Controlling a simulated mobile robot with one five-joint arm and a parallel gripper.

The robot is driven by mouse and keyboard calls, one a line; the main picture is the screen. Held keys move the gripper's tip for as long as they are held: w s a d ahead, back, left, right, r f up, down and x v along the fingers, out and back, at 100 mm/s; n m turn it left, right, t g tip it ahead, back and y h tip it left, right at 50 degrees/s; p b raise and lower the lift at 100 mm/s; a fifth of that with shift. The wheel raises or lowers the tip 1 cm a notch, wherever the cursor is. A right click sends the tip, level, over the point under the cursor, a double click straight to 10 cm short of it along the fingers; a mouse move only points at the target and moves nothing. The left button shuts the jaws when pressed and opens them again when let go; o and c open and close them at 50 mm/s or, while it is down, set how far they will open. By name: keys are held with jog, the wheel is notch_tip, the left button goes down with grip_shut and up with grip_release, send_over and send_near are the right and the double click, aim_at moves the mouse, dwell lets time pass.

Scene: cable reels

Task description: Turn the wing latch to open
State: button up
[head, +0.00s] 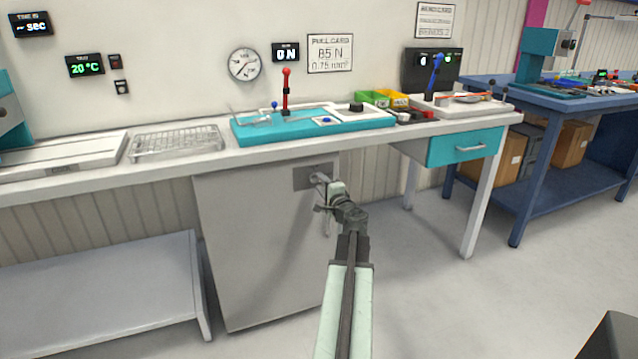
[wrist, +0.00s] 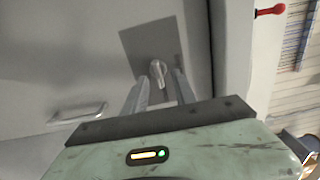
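The wing latch (wrist: 158,72) is a small grey metal piece on a darker square plate (wrist: 145,48) on the grey cabinet door. In the head view the plate (head: 303,178) sits at the door's upper right, and my gripper (head: 324,196) is in front of it, partly hiding the latch. In the wrist view my gripper (wrist: 160,80) is open, with one finger on each side of the latch's near end. I cannot tell whether either finger touches it. The cabinet door (head: 255,245) looks shut.
A grey bar handle (wrist: 78,113) is on the door, left of my gripper in the wrist view. The worktop (head: 190,165) overhangs the cabinet, with a teal tray (head: 250,133) above. A teal drawer (head: 450,150) is to the right.

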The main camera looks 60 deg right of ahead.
jog(key=v, duration=0.5)
jog(key=shift+s+a+f, duration=0.1)
jog(key=shift+s+a, duration=0.2)
